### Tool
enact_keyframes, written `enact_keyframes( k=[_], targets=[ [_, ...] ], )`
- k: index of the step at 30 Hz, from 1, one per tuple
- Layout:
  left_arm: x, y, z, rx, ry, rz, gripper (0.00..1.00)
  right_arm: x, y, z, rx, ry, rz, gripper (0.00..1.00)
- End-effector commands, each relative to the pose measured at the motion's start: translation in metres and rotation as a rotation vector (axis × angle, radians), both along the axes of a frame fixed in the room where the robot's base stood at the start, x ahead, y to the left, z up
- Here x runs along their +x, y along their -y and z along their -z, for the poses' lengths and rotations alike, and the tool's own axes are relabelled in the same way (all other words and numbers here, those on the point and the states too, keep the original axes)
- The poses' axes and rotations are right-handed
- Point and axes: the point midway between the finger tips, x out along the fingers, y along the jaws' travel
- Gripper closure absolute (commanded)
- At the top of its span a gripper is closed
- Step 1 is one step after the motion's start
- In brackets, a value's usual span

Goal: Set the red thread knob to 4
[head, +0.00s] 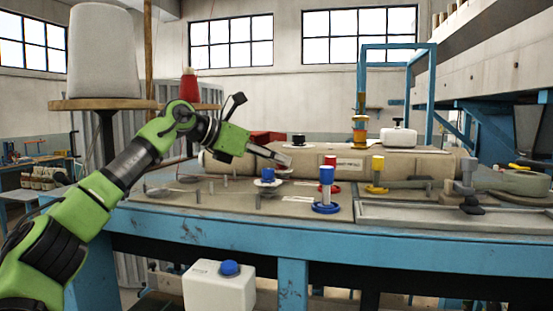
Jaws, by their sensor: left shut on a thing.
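My left gripper (284,160) reaches in from the left over the blue worktable, its fingers tilted down to the right. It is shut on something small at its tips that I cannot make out. A red knob (330,161) with a red base stands right of the fingertips, partly hidden behind a blue-topped post with a blue base (326,208). A yellow knob (377,164) stands further right. A blue knob on a white disc (267,174) sits just below the gripper. No number scale is readable. My right gripper is not in view.
The blue-framed table (420,232) carries a beige machine housing (425,160) and several thin upright pins at left. A red part (265,136) shows behind the gripper. A white box with a blue cap (218,287) stands below. Thread cones (103,50) stand at left.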

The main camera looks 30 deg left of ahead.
Motion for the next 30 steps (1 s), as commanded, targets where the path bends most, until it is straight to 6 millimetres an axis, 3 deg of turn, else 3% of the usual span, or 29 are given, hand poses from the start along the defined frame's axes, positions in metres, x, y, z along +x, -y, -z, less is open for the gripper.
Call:
enact_keyframes(
  k=[11,21,30],
  targets=[
    [-0.002,0.003,0.004,0.003,0.006,-0.130,1.00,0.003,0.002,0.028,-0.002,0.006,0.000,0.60],
    [-0.003,0.009,0.004,0.002,0.008,-0.408,1.00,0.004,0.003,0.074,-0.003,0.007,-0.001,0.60],
    [-0.002,0.011,0.001,0.001,0.005,-0.631,1.00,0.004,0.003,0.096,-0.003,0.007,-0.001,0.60]
  ],
)
